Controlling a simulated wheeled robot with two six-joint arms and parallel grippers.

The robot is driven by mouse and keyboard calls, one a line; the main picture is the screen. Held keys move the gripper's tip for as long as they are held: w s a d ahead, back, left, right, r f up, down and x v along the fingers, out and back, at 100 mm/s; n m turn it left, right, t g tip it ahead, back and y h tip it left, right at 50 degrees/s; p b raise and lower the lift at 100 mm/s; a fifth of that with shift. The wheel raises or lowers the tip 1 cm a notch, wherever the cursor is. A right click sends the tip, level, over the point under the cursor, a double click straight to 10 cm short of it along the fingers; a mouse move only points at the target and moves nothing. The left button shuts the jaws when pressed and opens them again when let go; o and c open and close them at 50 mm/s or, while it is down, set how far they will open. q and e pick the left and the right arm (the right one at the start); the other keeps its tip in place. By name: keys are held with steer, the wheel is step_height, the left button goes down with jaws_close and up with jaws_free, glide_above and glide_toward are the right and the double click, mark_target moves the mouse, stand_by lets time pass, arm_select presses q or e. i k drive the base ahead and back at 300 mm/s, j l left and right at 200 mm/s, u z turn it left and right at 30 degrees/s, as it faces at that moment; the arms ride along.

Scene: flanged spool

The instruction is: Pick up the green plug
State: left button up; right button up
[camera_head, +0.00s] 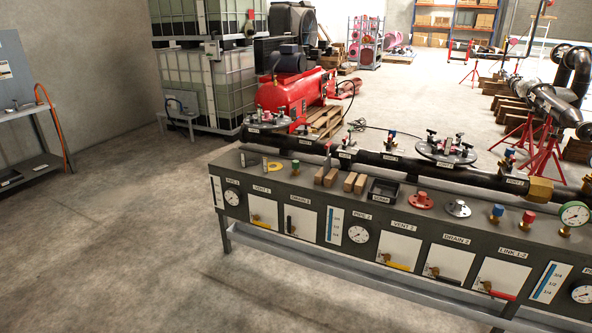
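A small plug with a green top (295,164) stands on the dark top of the long panel bench (238,176). It is toward the left part of the bench top, between a yellow ring (275,167) and several wooden blocks (332,177). It looks upright and nothing visibly covers it. Neither of my grippers shows in the head view.
A black tray (383,193), a red flange (421,201), a grey flange (457,208), a blue plug (497,212) and a red plug (529,218) sit further right. A dark pipe (375,158) runs behind the bench top. Open floor (130,240) lies in front and left.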

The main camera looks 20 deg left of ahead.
mark_target(295, 164)
steer(key=i+j, duration=0.6)
steer(key=i, duration=0.15)
